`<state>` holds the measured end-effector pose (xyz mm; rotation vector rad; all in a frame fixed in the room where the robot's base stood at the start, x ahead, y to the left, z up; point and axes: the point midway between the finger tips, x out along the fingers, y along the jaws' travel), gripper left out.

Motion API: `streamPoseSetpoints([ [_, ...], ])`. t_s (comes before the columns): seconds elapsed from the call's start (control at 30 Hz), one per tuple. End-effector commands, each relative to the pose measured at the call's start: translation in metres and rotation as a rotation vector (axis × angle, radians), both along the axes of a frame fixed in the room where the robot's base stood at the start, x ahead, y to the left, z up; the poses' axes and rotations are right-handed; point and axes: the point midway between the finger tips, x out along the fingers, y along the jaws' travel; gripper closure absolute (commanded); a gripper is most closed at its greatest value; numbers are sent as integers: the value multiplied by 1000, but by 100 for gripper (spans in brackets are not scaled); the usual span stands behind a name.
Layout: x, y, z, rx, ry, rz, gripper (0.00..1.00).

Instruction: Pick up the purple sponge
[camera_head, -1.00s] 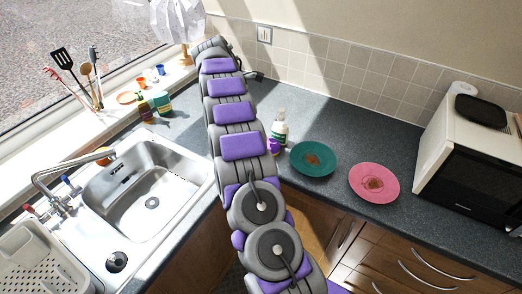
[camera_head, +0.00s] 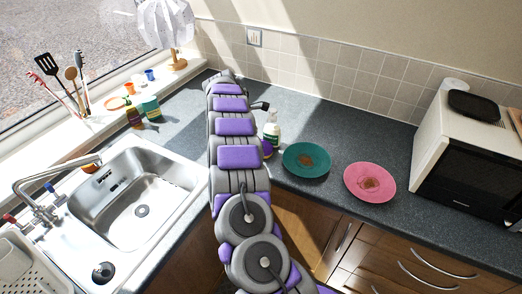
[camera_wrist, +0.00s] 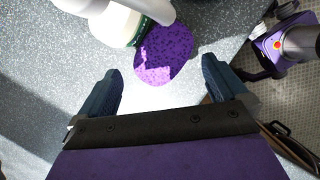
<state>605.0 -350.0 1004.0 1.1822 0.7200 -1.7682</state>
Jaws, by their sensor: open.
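The purple sponge (camera_wrist: 165,55) is a rounded, speckled piece on the grey counter in the wrist view, partly in bright sun. It lies just beyond the gap between my gripper's fingers (camera_wrist: 162,82), close to centre. The fingers are apart and nothing is between them. A white bottle with a green band (camera_wrist: 115,22) stands against the sponge's upper left side. In the head view, a small purple edge of the sponge (camera_head: 267,149) shows beside my arm, at the foot of the bottle (camera_head: 272,130). My arm hides my gripper's fingers in that view.
A teal plate (camera_head: 306,160) and a pink plate (camera_head: 370,183) lie right of the bottle, with a microwave (camera_head: 470,150) further right. The sink (camera_head: 140,195) is at left. Small containers (camera_head: 150,108) and utensils (camera_head: 75,85) stand by the window. The back counter is largely clear.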

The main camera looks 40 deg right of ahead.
Motion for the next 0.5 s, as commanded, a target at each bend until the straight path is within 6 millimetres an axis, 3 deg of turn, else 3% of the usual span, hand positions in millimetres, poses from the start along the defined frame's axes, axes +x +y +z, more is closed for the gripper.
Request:
streamPoseSetpoints([
  [0.27, -10, -13, -38, 2, 3, -2, 0],
  [0.5, -11, -15, -41, 0, 2, -1, 0],
])
